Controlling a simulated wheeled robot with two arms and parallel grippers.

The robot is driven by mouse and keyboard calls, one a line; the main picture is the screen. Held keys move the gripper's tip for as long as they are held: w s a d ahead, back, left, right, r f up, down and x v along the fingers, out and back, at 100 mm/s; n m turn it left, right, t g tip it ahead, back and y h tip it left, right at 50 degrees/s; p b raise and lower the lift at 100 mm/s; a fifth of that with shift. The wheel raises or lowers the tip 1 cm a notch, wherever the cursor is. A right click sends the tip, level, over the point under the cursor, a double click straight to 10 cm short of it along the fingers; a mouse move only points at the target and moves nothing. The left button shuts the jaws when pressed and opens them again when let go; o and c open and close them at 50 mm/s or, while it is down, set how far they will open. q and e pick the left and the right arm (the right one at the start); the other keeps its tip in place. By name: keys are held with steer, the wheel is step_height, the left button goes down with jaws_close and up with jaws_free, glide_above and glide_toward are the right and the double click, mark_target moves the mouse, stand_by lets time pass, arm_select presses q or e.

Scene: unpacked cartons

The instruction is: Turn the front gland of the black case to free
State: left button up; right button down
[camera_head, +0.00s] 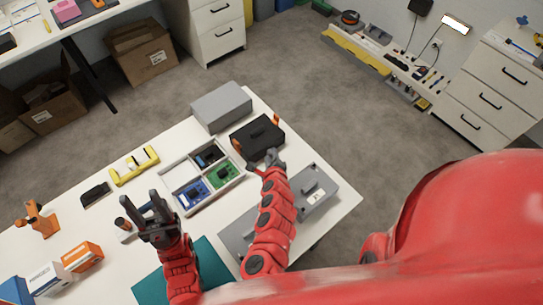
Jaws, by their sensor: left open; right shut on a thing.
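The black case (257,138) sits near the far right part of the white table. An orange part shows at its left side and another at its far right corner. My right gripper (266,160) is at the case's near side, shut on what appears to be the front gland. The jaws hide that gland, so its turned position cannot be told. My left gripper (149,213) is open and empty, above the table left of the divided tray, well apart from the case.
A grey box (221,107) stands behind the case. The divided tray (167,179) with circuit boards lies left of it. A grey unit (317,190) is right of my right arm. A yellow holder (134,170) and orange-white carton (83,256) lie further left.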

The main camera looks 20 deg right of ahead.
steer(key=c, duration=0.6)
jaws_free()
